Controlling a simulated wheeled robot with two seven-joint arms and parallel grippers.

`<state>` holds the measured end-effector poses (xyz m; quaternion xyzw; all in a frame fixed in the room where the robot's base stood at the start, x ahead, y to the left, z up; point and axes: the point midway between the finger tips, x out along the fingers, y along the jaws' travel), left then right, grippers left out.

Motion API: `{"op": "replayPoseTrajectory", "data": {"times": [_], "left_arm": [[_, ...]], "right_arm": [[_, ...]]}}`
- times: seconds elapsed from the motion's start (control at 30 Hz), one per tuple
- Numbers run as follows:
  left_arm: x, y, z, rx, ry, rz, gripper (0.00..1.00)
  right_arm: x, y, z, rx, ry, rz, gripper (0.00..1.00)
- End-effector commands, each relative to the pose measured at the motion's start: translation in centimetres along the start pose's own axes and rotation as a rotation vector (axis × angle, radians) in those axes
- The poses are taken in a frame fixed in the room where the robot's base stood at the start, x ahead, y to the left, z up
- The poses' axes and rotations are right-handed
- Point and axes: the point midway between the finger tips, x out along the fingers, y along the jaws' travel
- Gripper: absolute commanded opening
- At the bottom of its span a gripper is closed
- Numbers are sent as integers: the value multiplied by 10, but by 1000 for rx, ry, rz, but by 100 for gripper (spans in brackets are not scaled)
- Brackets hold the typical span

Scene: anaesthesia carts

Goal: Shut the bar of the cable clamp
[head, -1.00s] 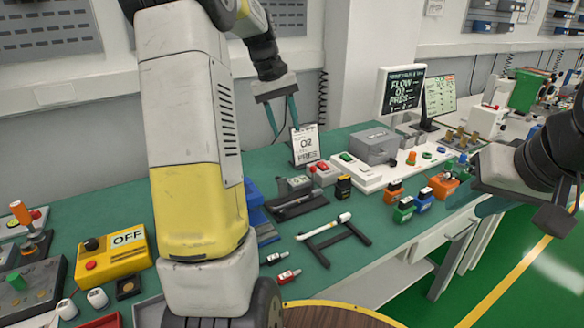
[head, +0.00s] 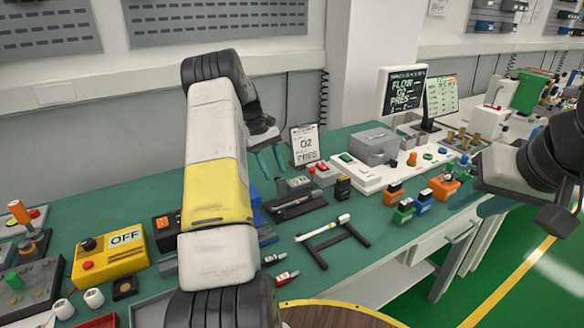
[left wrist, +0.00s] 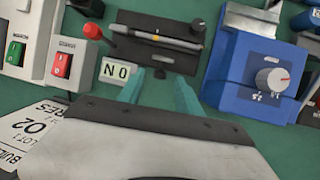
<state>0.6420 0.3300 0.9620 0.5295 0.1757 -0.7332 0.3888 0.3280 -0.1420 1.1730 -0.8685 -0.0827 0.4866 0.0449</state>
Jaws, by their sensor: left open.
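A dark flat fixture with a slim bar along it, seemingly the cable clamp (head: 296,204), lies on the green bench right of my left forearm. In the left wrist view the fixture (left wrist: 160,54) shows near the top, with a black knob at one end and a red-tipped lever by the other. I cannot tell how far its bar is shut. My left gripper (head: 271,163) is open and empty, behind the fixture in the head view; its teal fingers (left wrist: 158,92) point toward it, apart from it. My right gripper (head: 490,206) is at the far right, its jaws unclear.
A small ON label (left wrist: 115,71) is beside the fixture. A blue box with a dial (left wrist: 262,80) and a red switch box (left wrist: 62,62) flank it. An O2 sign (head: 305,146) stands behind. A white-tipped rod on a black stand (head: 331,240) lies in front.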

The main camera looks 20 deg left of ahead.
Motion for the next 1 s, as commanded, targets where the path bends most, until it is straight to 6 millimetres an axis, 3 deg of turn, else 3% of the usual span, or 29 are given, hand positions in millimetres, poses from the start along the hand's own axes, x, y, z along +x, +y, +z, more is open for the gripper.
{"op": "replayPoseTrajectory", "data": {"times": [0.2, 0.43, 0.47, 0.67, 1.0], "left_arm": [[17, 0, 0, 1, 1, 0, 42], [18, 0, 0, 1, 1, 0, 42], [18, 0, 0, 1, 1, 0, 40], [18, 0, 0, 1, 1, 0, 0], [17, 0, 0, 1, 1, 0, 0]], "right_arm": [[0, 0, 0, 0, 0, 0, 36], [0, 0, 0, 0, 0, 0, 36], [0, 0, 0, 0, 0, 0, 36], [0, 0, 0, 0, 0, 0, 36], [0, 0, 0, 0, 0, 0, 36]]}}
